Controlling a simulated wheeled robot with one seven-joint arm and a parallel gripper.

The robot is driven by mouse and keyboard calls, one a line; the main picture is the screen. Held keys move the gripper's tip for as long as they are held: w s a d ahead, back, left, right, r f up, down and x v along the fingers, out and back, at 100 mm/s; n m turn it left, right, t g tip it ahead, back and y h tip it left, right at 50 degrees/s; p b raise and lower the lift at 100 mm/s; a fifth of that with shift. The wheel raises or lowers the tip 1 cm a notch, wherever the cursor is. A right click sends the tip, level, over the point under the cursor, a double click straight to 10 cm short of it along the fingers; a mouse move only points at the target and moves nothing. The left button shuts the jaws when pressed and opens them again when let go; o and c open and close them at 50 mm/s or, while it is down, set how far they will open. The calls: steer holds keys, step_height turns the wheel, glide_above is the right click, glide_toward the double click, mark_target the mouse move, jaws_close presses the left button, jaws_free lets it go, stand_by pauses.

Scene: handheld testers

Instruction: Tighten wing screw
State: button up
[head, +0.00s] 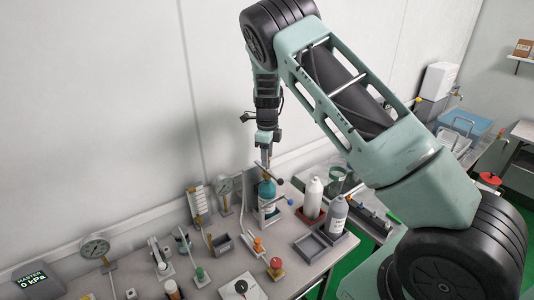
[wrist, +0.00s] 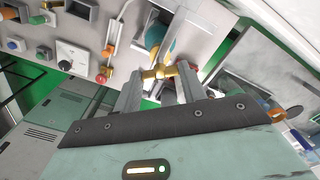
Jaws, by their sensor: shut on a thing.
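A brass-coloured wing screw (wrist: 159,72) sits between my fingertips in the wrist view. My gripper (wrist: 160,76) is shut on it, with one finger at each end of the brass part. The screw is too small to make out there.
A red-knobbed tester (head: 276,265) and a dial box (head: 241,287) are nearer the front. The wall is close behind.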

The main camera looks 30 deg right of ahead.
steer(key=shift+r+m, duration=0.1)
steer(key=shift+m, duration=0.2)
steer(key=o, duration=1)
step_height(320, 180, up, 17)
steer(key=b, duration=0.4)
steer(key=shift+r, duration=0.2)
